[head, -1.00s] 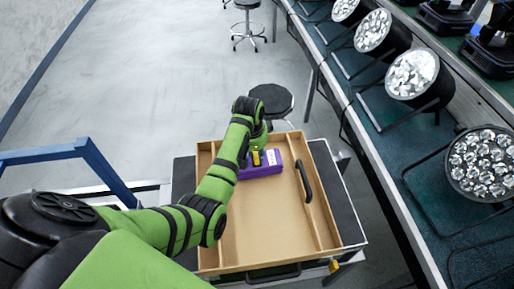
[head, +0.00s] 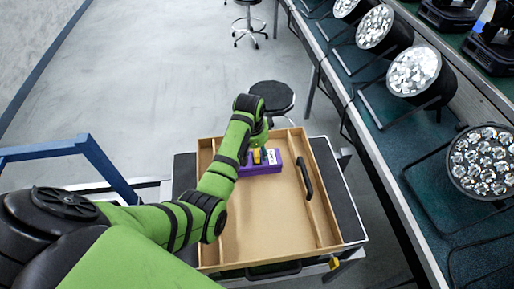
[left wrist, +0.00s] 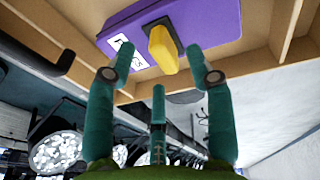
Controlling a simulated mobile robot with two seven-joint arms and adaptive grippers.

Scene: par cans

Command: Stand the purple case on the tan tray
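The purple case (head: 262,168) is inside the tan tray (head: 265,220), at its far end. In the left wrist view the purple case (left wrist: 205,22) shows a white label and a yellow handle (left wrist: 162,48) on a dark mount. My left gripper (left wrist: 154,62) is open, with its teal fingers spread to either side of the handle and no clear contact. In the head view my left gripper (head: 254,150) is over the case and partly hides it. My right gripper is not in view.
The tray has low walls, thin dividers and a black handle (head: 304,180) along its right side. It rests on a dark cart top (head: 346,205). A bench (head: 400,150) with several par cans runs along the right. A black stool (head: 271,97) stands beyond the tray.

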